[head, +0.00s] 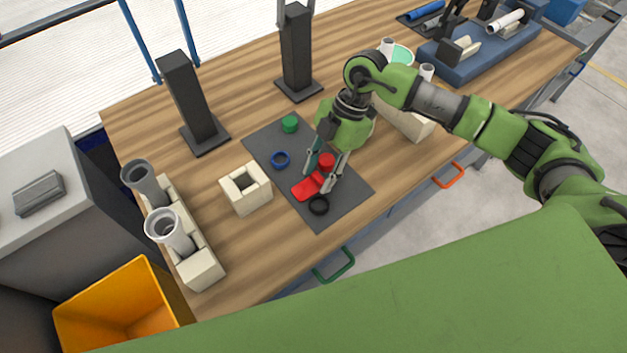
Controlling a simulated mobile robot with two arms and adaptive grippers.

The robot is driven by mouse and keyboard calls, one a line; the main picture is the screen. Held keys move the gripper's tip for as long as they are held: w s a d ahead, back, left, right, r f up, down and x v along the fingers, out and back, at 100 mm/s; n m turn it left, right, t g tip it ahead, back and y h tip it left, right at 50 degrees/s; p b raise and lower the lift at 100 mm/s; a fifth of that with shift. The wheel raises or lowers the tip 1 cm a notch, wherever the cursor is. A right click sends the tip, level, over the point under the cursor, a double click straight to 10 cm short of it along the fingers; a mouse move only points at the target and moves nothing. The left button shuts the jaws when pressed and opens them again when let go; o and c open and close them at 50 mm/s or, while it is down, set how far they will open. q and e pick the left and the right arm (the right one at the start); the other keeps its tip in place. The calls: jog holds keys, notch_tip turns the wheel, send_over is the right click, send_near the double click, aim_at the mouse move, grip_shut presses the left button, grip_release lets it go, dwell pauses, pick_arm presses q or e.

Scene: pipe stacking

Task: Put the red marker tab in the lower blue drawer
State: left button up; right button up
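The red marker tab (305,188) lies flat on the dark grey mat (345,195), in front of a red cap (327,160). My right gripper (319,182) points down over the mat. Its two fingers stand apart on either side of the tab's right end; I cannot tell whether they touch it. A blue handle (578,69) shows at the bench's far right side. The lower blue drawer itself cannot be made out. My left gripper is out of view.
A green cap (290,124), a blue ring (281,159) and a black ring (319,205) are near the tab. A cream block (246,199) stands left of the mat. A red handle (449,176) and a green handle (334,266) stick out from the bench front.

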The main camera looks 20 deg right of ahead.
jog(key=c, duration=0.6)
jog(key=shift+r, duration=0.1)
